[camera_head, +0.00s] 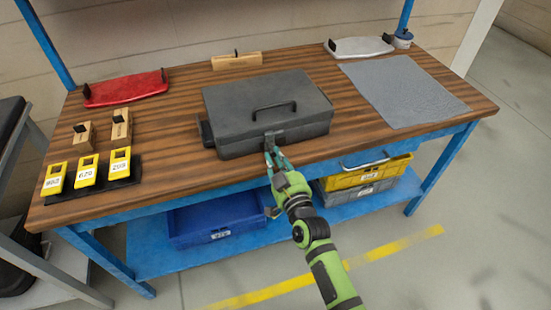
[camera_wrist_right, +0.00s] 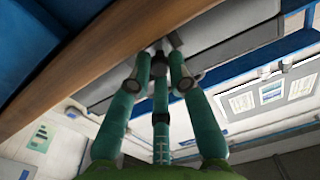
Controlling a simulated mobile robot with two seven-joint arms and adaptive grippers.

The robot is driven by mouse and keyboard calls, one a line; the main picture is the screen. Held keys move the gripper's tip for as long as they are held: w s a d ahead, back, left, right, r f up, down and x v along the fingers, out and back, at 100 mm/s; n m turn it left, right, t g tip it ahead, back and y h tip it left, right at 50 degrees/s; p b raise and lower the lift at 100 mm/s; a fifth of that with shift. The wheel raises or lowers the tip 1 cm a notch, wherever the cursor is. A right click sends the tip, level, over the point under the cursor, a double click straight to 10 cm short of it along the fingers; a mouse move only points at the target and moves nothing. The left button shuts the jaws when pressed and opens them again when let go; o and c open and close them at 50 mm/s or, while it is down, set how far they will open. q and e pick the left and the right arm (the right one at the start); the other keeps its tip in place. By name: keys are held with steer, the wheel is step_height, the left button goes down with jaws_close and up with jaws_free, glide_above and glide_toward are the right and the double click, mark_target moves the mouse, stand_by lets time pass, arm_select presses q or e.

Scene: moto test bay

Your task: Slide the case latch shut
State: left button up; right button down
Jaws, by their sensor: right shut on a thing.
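The dark grey case (camera_head: 232,110) lies closed on the wooden workbench, with a black handle (camera_head: 274,107) on its lid. The latch (camera_head: 272,137) is at the middle of the case's front side. My right gripper (camera_head: 273,155) reaches in from the front and is shut on the latch. In the right wrist view the green fingers (camera_wrist_right: 160,65) close around a small dark piece (camera_wrist_right: 161,50) under the grey case (camera_wrist_right: 222,32). The fingers partly hide the latch, so I cannot tell its exact position. My left gripper is not in view.
The wooden workbench (camera_head: 180,185) holds a red panel (camera_head: 125,89), a silver panel (camera_head: 358,47), a grey mat (camera_head: 405,92), wooden blocks and yellow numbered tags (camera_head: 87,170). Blue (camera_head: 215,218) and yellow (camera_head: 370,177) bins sit below.

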mark_target(289, 157)
steer(key=d, duration=0.1)
steer(key=w+d, duration=0.1)
steer(key=d, duration=0.1)
steer(key=shift+w+d, duration=0.1)
steer(key=c, duration=1.4)
jaws_free()
steer(key=v, duration=1.2)
